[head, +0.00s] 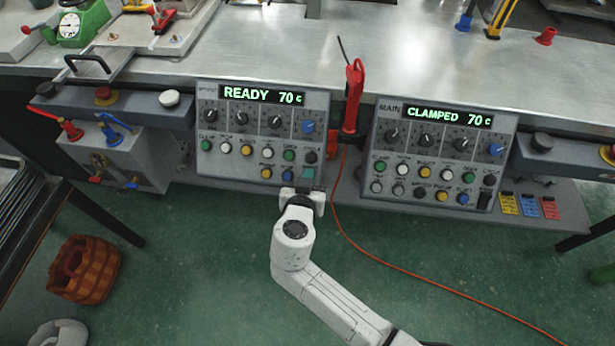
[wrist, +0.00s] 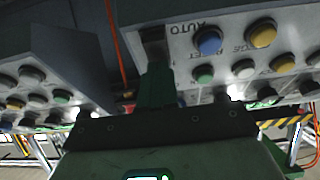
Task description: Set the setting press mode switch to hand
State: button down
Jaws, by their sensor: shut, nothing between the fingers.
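The setting press panel is the left grey control box (head: 222,168), its display reading READY 70 C. Its mode switch shows in the wrist view as a dark rocker (wrist: 152,36) at the panel's corner, beside the word AUTO. Its setting cannot be read. My gripper (head: 308,174) is at the panel's lower right corner and covers the switch in the head view. In the wrist view my gripper's green fingers (wrist: 157,85) are shut and empty, with the tips at the switch. I cannot tell whether they touch it.
Several coloured buttons, including a blue one (wrist: 208,41), sit close beside the switch. The MAIN panel (head: 440,150) stands to the right, reading CLAMPED 70 C. A red tool (head: 353,95) hangs between the panels, its orange cable (head: 375,255) running down to the floor.

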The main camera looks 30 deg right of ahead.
jog(key=shift+r+p, duration=0.4)
jog(key=shift+r, duration=0.4)
jog(key=shift+r, duration=0.1)
